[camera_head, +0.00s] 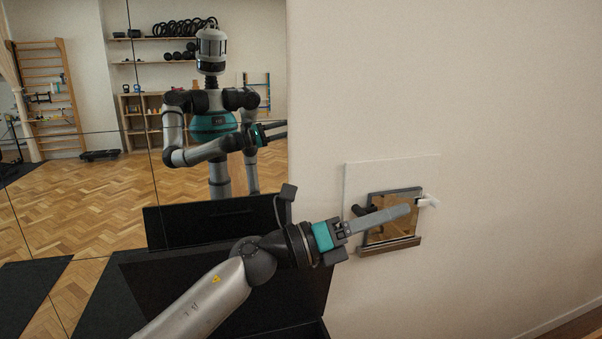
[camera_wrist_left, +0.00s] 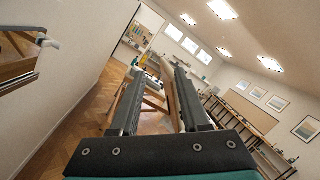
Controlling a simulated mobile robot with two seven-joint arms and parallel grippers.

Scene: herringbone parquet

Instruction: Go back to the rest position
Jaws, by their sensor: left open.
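My left gripper (camera_head: 406,210) reaches in front of a small wall fixture in the head view. Its long grey fingers point right, overlapping the fixture; I cannot tell from this view whether they touch it. In the left wrist view the two dark fingers of the gripper (camera_wrist_left: 155,72) stand apart with nothing between them. The fixture has a shiny, mirror-like panel (camera_head: 396,231) in a grey frame, with a ledge below and a white hook-like piece (camera_head: 428,201) at its upper right. Part of the panel is hidden behind the fingers. My right gripper does not show directly.
A large wall mirror (camera_head: 75,195) on the left reflects me and the parquet room. The pale wall (camera_head: 500,120) right of the fixture is bare. The wrist view shows a wooden trestle (camera_wrist_left: 152,103) farther off.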

